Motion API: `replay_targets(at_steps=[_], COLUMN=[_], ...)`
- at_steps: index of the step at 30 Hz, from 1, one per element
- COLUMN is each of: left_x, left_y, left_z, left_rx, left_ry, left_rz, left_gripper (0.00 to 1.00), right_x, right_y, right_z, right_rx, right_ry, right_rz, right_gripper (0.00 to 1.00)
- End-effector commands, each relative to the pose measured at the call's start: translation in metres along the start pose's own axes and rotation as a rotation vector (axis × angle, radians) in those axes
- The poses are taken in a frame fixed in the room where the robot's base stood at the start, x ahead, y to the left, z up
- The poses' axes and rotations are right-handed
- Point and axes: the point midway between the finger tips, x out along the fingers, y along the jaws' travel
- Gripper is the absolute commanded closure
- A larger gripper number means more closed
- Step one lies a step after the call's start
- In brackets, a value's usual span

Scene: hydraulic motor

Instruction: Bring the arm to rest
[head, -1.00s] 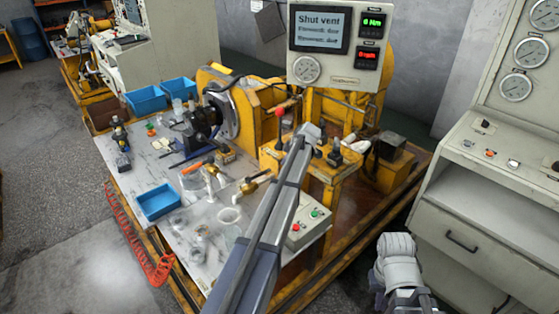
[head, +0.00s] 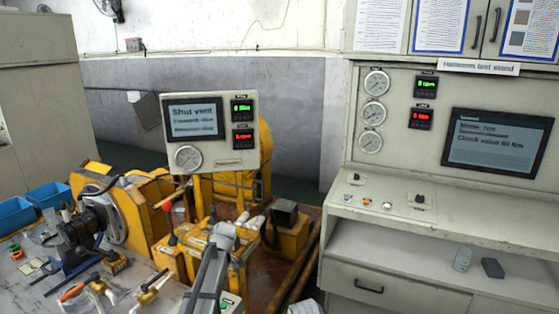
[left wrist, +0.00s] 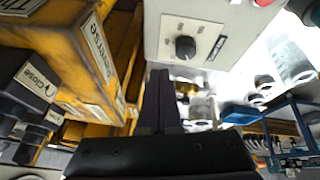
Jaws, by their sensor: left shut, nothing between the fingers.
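My left arm (head: 212,270) rises from the bottom edge of the head view, its wrist in front of the yellow valve stand. In the left wrist view my left gripper (left wrist: 159,75) is shut, with nothing between its fingers. Only a pale piece at the bottom edge, likely of my right arm, shows there; the right gripper is out of view.
A display (head: 209,132) reading "Shut vent" stands above the yellow rig. Blue bins (head: 14,213), tools and fittings lie on the bench at left. A grey test stand (head: 420,238) with gauges and a screen (head: 497,142) fills the right. Its shelf holds a small jar and dark block.

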Motion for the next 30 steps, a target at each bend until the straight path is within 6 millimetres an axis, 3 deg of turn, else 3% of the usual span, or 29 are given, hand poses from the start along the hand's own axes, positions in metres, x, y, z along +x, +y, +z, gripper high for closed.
replay_targets(at_steps=[1,6,12,15,19,23,30], left_x=[-0.019,-0.065,-0.110,-0.125,-0.137,-0.141,-0.141], left_y=[-0.032,-0.106,-0.198,-0.233,-0.260,-0.269,-0.269], left_z=[0.034,0.123,0.197,0.218,0.234,0.239,0.240], left_rx=[0.146,0.667,1.243,1.455,1.632,1.705,1.713], left_ry=[-0.036,-0.163,-0.304,-0.356,-0.398,-0.416,-0.417], left_rz=[-0.004,0.002,0.058,0.093,0.128,0.143,0.145], left_gripper=[1.00,1.00,1.00,1.00,1.00,1.00,1.00], right_x=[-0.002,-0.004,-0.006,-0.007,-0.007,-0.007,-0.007], right_y=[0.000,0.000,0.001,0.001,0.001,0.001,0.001], right_z=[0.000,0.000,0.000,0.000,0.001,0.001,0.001], right_rx=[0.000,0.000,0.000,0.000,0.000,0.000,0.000], right_ry=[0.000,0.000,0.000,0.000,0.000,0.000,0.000], right_rz=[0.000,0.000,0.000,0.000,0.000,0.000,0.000], right_gripper=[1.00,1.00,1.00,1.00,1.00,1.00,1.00])
